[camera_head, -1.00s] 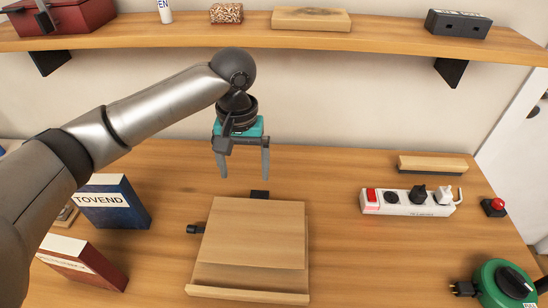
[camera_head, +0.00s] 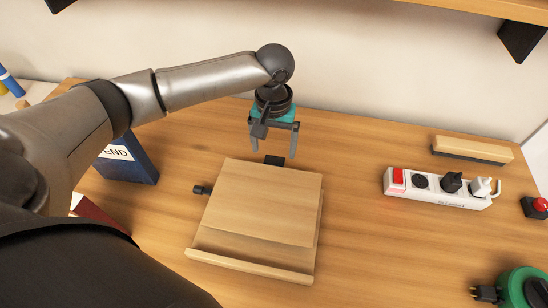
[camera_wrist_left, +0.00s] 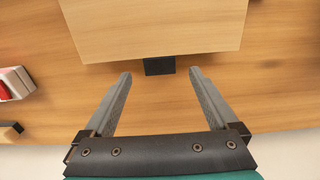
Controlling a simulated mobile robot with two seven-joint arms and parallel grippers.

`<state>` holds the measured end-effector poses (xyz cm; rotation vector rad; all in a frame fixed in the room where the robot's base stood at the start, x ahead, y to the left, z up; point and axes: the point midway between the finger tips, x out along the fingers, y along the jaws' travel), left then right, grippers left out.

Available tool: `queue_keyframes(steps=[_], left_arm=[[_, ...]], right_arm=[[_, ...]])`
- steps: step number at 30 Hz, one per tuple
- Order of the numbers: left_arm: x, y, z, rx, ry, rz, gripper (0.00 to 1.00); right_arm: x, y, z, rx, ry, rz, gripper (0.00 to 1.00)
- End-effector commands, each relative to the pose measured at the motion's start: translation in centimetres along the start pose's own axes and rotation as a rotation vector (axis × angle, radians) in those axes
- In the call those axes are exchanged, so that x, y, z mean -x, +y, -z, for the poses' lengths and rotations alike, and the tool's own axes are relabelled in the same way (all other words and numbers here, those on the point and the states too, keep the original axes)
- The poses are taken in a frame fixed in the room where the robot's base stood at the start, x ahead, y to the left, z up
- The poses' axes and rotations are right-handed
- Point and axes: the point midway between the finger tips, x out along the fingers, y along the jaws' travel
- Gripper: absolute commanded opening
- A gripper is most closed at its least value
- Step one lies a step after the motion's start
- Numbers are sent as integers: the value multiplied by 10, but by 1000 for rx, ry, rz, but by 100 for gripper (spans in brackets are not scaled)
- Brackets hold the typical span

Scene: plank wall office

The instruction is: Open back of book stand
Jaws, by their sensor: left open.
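The wooden book stand (camera_head: 262,203) lies folded nearly flat on the desk, its ledge toward me. A black tab (camera_head: 274,160) sticks out at its far edge, and a black knob (camera_head: 201,190) sits at its left side. My left gripper (camera_head: 274,154) is open and empty, pointing down above the stand's far edge. In the left wrist view the black tab (camera_wrist_left: 159,66) lies ahead of and between the open fingertips (camera_wrist_left: 160,72), next to the stand's back edge (camera_wrist_left: 155,40). The fingers do not appear to touch it. My right gripper is not seen.
A blue book (camera_head: 130,162) stands at the left, with a red book (camera_head: 95,213) partly hidden by my arm. A power strip (camera_head: 438,188), a wooden block (camera_head: 472,150), a red button (camera_head: 536,207) and a green reel (camera_head: 522,288) are at the right. Desk between is clear.

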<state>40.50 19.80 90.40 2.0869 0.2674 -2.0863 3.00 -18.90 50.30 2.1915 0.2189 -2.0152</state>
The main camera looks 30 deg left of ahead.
Motion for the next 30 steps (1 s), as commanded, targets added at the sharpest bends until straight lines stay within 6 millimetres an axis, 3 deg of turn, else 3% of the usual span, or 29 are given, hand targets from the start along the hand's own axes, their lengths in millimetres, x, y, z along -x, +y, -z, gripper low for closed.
queue_keyframes(steps=[1, 6, 18, 30], left_arm=[[-12, 0, -1, 0, -2, 1, 92], [-31, 0, 0, -1, -1, 0, 92], [-38, 0, 0, -1, 0, 0, 92], [-38, 0, 0, -1, 0, 0, 49]], right_arm=[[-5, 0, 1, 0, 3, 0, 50], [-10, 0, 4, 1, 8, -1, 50], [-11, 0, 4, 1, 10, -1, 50], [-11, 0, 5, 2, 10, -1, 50]])
